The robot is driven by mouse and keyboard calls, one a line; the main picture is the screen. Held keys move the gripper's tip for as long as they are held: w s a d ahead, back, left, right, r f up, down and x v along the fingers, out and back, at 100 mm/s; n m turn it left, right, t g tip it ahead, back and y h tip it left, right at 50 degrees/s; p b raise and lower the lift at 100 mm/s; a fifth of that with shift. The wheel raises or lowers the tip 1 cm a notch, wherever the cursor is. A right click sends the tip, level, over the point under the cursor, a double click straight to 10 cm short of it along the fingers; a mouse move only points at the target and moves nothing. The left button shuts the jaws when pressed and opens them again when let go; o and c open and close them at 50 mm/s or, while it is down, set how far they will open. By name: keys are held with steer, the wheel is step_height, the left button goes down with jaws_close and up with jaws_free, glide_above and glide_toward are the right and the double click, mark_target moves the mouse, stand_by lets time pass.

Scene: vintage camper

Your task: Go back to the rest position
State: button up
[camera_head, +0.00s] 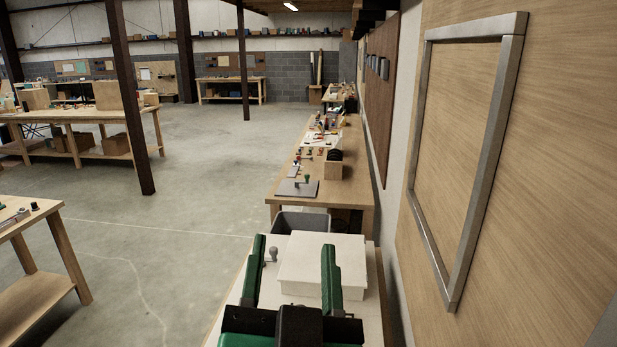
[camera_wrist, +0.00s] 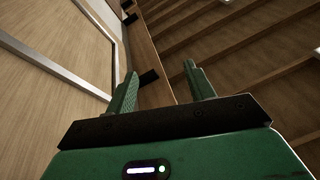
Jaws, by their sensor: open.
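My gripper (camera_head: 292,268) has two green fingers spread apart, with nothing between them. In the head view it is at the bottom middle, in front of a white box (camera_head: 322,257) on a pale worktop. In the wrist view my gripper (camera_wrist: 158,88) points at a wood-panelled wall and a ceiling of wooden beams, and its fingers are apart and empty.
A metal-framed panel (camera_head: 465,130) is on the wall at the right. A small grey knob (camera_head: 272,253) stands beside the white box. A grey bin (camera_head: 300,221) and a long wooden bench (camera_head: 334,215) are beyond. Open concrete floor (camera_head: 200,230) lies to the left.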

steer(key=s+d+r+n+t+p, duration=0.2)
steer(key=s+r+n+t+p, duration=0.15)
steer(key=s+r, duration=0.6)
step_height(320, 180, up, 12)
steer(key=p, duration=1.1)
steer(key=shift+w+a+r+m+p, duration=0.15)
steer(key=shift+w+a+m+p, duration=0.25)
steer(key=shift+w+m, duration=0.05)
